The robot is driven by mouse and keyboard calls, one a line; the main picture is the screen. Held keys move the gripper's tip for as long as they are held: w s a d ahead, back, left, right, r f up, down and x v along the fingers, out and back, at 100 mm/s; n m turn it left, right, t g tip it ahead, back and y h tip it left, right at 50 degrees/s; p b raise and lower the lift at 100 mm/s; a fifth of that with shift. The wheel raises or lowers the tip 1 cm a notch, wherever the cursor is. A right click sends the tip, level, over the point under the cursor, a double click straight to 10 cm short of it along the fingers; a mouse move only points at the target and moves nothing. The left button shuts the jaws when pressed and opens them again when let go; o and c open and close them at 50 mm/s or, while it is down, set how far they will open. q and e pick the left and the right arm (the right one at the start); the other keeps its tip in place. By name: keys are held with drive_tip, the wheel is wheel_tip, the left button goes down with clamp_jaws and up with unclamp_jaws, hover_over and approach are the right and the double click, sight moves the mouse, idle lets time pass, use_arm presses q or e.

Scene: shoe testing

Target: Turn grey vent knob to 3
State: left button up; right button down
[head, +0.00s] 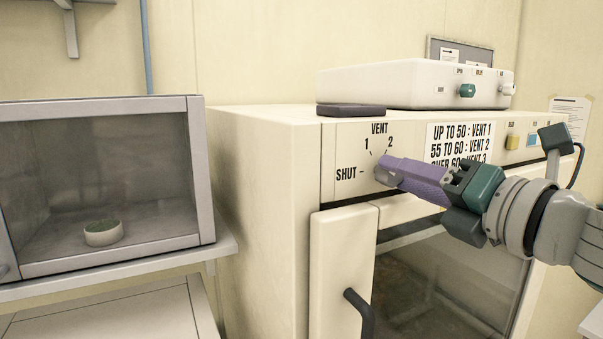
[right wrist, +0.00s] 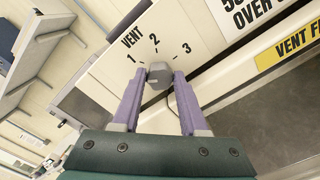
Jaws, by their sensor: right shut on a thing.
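The grey vent knob (right wrist: 158,76) is on the cream front panel of the oven, under the label VENT. The marks 1, 2 and 3 show around it in the right wrist view, and SHUT, 1 and 2 in the head view. My right gripper (head: 384,170) has its purple fingers closed on the knob; in the right wrist view the gripper (right wrist: 160,80) has one fingertip on each side of it. In the head view the fingers hide most of the knob and the 3 mark. I cannot tell which mark the knob points at. My left gripper is not in view.
The oven (head: 262,160) has a door handle (head: 360,312) below the panel. A white control box (head: 400,84) and a dark flat block (head: 350,110) lie on top. A glass-fronted cabinet (head: 204,170) with a small dish (head: 103,233) stands at left. A printed vent sign (head: 460,142) is beside the knob.

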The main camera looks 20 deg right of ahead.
drive_tip(key=m, duration=1.3)
drive_tip(key=shift+f+m, duration=0.15)
drive_tip(key=shift+m, duration=0.25)
drive_tip(key=m, duration=0.9)
drive_tip(key=shift+f+m, duration=0.1)
drive_tip(key=shift+m, duration=0.3)
drive_tip(key=m, duration=0.4)
drive_tip(key=shift+a, duration=0.1)
drive_tip(key=shift+m, duration=0.8)
